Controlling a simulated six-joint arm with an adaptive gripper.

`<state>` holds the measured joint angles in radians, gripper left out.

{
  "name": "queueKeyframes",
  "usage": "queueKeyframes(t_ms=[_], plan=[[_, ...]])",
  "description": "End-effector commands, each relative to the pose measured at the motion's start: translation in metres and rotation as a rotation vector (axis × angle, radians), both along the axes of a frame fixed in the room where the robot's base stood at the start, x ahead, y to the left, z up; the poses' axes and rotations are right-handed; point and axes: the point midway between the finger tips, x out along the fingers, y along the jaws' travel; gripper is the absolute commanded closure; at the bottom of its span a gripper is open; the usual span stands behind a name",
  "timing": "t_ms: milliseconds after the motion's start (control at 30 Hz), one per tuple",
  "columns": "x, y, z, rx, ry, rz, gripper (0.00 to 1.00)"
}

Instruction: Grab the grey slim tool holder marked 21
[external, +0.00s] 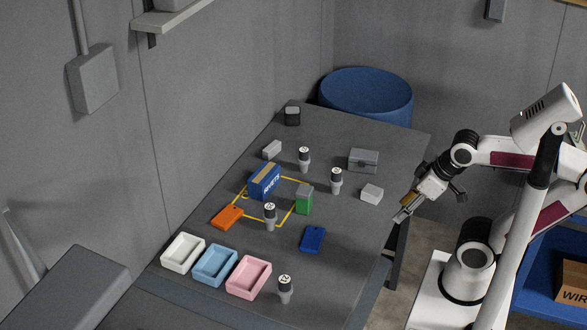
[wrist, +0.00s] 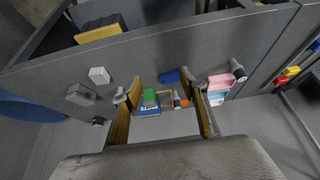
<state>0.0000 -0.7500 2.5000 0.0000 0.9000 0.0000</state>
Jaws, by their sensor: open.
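Several slim grey tool holders with dark collars and pale marked tops stand upright on the table. One is at the back (external: 304,158), one right of centre (external: 336,180), one inside the yellow outline (external: 270,216), and one at the front (external: 285,289) beside the pink tray. The markings are too small to read, so I cannot tell which is 21. My gripper (external: 403,212) is open and empty, off the table's right edge and apart from every holder. In the wrist view its two fingers (wrist: 163,82) are spread, with the front holder (wrist: 238,69) beyond them to the right.
A blue rivets box (external: 262,185), green box (external: 304,202), orange block (external: 227,217) and blue block (external: 313,239) lie around the yellow outline. White (external: 168,257), blue (external: 201,272) and pink (external: 234,284) trays line the front left. A grey case (external: 363,161) and pale block (external: 372,193) stand near the right edge.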

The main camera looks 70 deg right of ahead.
Motion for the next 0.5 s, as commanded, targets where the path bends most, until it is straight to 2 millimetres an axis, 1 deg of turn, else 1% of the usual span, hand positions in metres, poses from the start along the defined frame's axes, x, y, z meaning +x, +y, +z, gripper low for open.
queueKeyframes(t_ms=[267, 367, 500], plan=[[0.0, 0.003, 0.0, 0.0, 0.001, 0.013, 0.57], [0.001, 0.008, -0.003, 0.0, 0.014, 0.036, 0.57], [0.003, 0.022, -0.013, -0.003, 0.062, 0.095, 0.57]])
